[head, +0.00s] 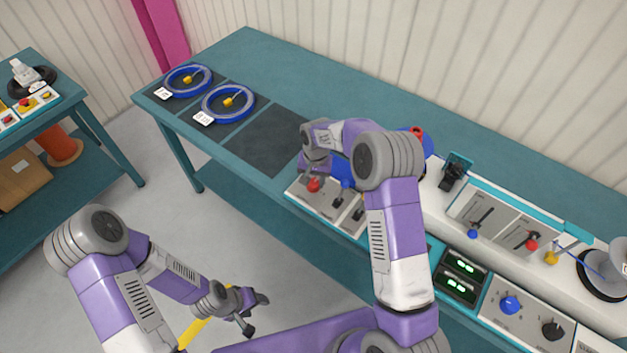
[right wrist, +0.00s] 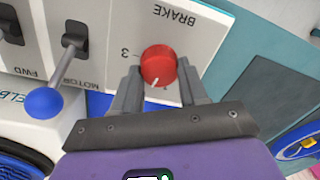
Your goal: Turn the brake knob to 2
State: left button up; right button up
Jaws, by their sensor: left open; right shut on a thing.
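The red brake knob (head: 313,185) is on the light panel (head: 327,203) at the front of the long bench. In the right wrist view the knob (right wrist: 158,64) sits between my right gripper's two fingers (right wrist: 158,84), below the upside-down word BRAKE. My right gripper (head: 313,178) is shut on it. The knob's white mark points down and slightly left in that view. A 3 shows to the knob's left; the fingers hide part of the scale, and I see no 2. My left gripper (head: 257,314) is open and empty, low over the floor side.
The blue-tipped motor lever (right wrist: 44,102) stands beside the knob. Two blue cable reels (head: 228,103) lie on dark mats at the bench's left. More panels with levers and a blue knob (head: 510,304) are at right. The bare dark mat (head: 268,140) is clear.

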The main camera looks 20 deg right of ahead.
aim_at(315, 182)
jog(key=shift+m, duration=2)
jog(key=o, duration=1.1)
jog(key=shift+c, duration=0.2)
jog(key=shift+r, duration=0.1)
notch_tip(315, 182, up, 7)
jog(key=shift+s+d+r+p, duration=0.1)
jog(key=shift+d+r+p, duration=0.1)
jog(key=shift+p, duration=0.2)
